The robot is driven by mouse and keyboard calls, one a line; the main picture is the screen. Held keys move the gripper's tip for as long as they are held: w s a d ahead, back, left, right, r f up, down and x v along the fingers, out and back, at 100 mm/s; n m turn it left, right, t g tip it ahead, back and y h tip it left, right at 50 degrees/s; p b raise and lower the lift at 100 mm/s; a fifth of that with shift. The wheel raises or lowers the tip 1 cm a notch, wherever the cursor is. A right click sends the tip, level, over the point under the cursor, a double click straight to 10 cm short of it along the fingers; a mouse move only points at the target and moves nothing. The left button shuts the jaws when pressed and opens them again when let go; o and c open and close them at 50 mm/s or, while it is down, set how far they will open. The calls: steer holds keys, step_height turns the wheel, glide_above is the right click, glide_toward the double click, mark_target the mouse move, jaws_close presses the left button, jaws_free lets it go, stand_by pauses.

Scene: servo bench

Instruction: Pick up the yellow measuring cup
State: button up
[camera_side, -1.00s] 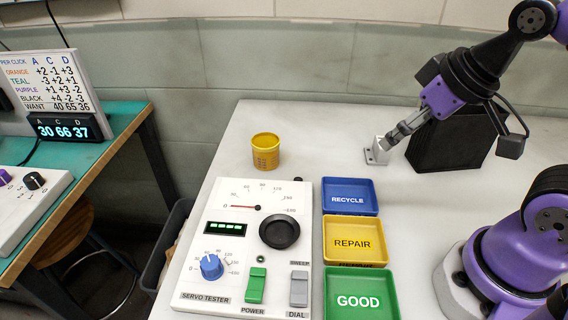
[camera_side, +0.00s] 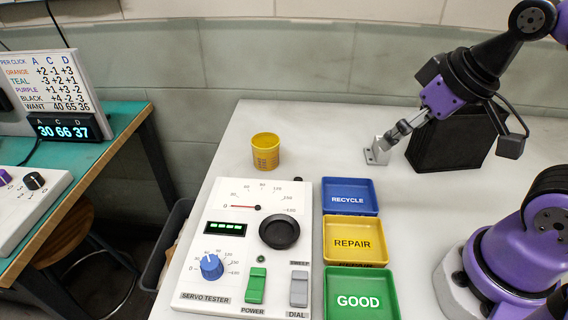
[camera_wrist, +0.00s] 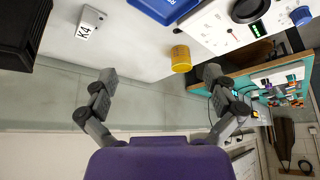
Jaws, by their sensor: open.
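The yellow measuring cup (camera_side: 265,152) stands upright on the white bench, behind the servo tester, with dark markings on its side. In the wrist view the cup (camera_wrist: 181,58) shows beyond the fingertips, nearer the right finger. My gripper (camera_side: 386,143) is at the right of the bench in the side view, well apart from the cup. In the wrist view my gripper (camera_wrist: 158,75) has its two fingers spread wide with nothing between them.
The servo tester (camera_side: 220,212) stands in front of the cup. Blue RECYCLE (camera_side: 350,184), yellow REPAIR (camera_side: 353,226) and green GOOD (camera_side: 361,278) trays lie right of it. A small servo marked K4 (camera_wrist: 90,20) is near my gripper, beside a black box (camera_side: 452,143). Bench between cup and gripper is clear.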

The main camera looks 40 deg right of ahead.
steer(key=w+a+r+n+g+y, duration=0.1)
steer(key=w+r+n, duration=0.1)
steer(key=w, duration=0.2)
steer(key=w+a+r+n, duration=0.1)
steer(key=w+a+n, duration=0.1)
steer(key=w, duration=0.3)
steer(key=n+g+y, duration=0.2)
steer(key=n+g, duration=0.1)
steer(key=n, duration=0.5)
glide_toward(263, 150)
step_height(263, 150, down, 2)
steer(key=w+d, duration=0.2)
steer(key=x, duration=0.4)
steer(key=shift+a+f, duration=0.2)
steer(key=shift+f, duration=0.15)
steer(key=shift+x, duration=2.8)
steer(key=shift+w, duration=0.2)
steer(key=c, duration=1.1)
